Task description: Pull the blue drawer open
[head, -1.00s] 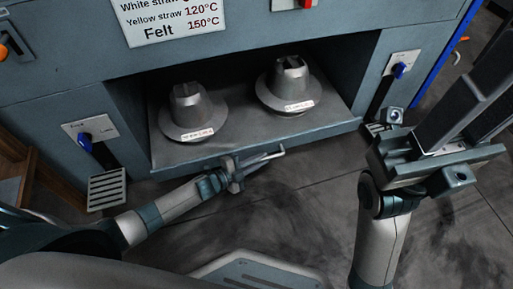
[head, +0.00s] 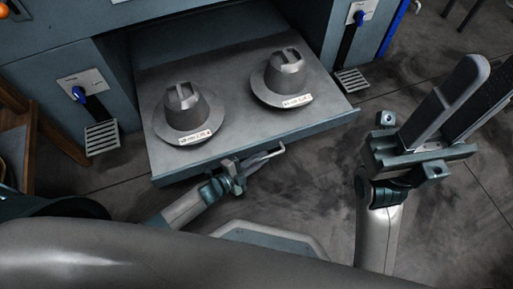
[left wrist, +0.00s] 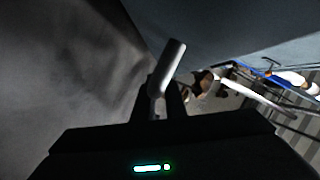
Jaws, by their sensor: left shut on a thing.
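The blue-grey drawer (head: 235,75) stands pulled out of the press in the head view, its flat top sloping toward me. Its light bar handle (head: 276,152) is on the front face. My left gripper (head: 256,163) is shut on the handle, just in front of the drawer. In the left wrist view the handle (left wrist: 170,66) sticks up between the dark fingers. My right gripper (head: 460,105) is raised at the right, apart from the drawer, its two fingers open and empty.
Two grey metal hat moulds with labels, a left one (head: 183,112) and a right one (head: 282,77), sit on the drawer. Blue-knobbed switches (head: 79,94) (head: 359,18) flank the opening. A slatted pedal (head: 101,138) is at the left, another (head: 351,82) at the right.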

